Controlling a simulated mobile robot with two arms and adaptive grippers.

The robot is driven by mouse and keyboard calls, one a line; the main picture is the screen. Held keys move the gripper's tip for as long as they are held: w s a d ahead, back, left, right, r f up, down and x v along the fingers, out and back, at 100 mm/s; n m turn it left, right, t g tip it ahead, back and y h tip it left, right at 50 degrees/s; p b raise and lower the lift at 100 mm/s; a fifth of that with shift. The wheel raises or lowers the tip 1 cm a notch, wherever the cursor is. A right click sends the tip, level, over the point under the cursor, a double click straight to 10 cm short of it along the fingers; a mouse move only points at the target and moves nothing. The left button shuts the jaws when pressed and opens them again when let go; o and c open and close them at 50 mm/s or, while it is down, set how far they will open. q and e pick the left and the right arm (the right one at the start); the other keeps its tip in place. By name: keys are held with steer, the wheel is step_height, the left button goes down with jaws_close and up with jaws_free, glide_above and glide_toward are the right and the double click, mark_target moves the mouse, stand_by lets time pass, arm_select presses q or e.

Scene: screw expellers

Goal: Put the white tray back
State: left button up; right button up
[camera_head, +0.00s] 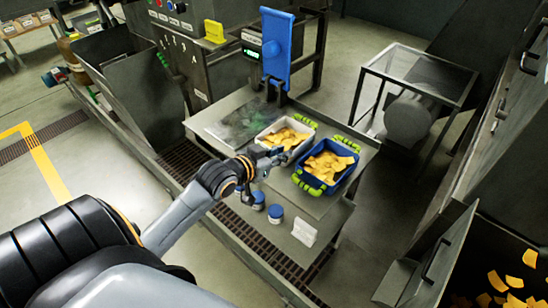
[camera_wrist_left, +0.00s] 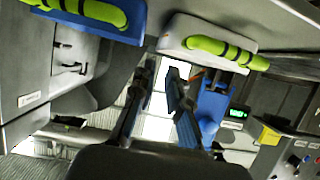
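The white tray (camera_head: 267,142), filled with yellow-orange pieces, sits on the grey metal table (camera_head: 225,122). One green handle shows at its far right end. In the left wrist view the white tray (camera_wrist_left: 182,33) is at the top, with a green handle on its near side. My left gripper (camera_head: 280,155) is at the tray's near edge in the head view. In the left wrist view its two fingers (camera_wrist_left: 162,72) are apart with nothing between them. I cannot tell whether they touch the tray. My right gripper is not in view.
A blue tray (camera_head: 331,188) with similar pieces stands right of the white one. Blue-lidded jars (camera_head: 275,213) and a white sign (camera_head: 304,232) are on the lower shelf. A blue upright panel (camera_head: 277,47) rises behind. A glass-topped stand (camera_head: 420,70) is at right.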

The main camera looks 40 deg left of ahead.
arm_select(q)
steer(key=shift+v, duration=1.55)
steer(key=shift+w, duration=0.1)
steer(key=s+d+f+m+g, duration=0.1)
steer(key=s+d+f+g, duration=0.45)
steer(key=s, duration=0.55)
steer(key=s+d+f+g, duration=0.5)
steer(key=s+d+f, duration=0.2)
steer(key=s, duration=0.4)
step_height(320, 180, down, 30)
steer(key=s+b, duration=0.2)
steer(key=b, duration=0.1)
steer(key=s+a+f+g+y+b, duration=0.1)
steer(key=s+a+f+g, duration=0.1)
steer(key=s+f, duration=1.4)
steer(key=shift+a+f+m, duration=0.3)
steer(key=shift+a+f, duration=0.05)
steer(key=shift+f, duration=0.05)
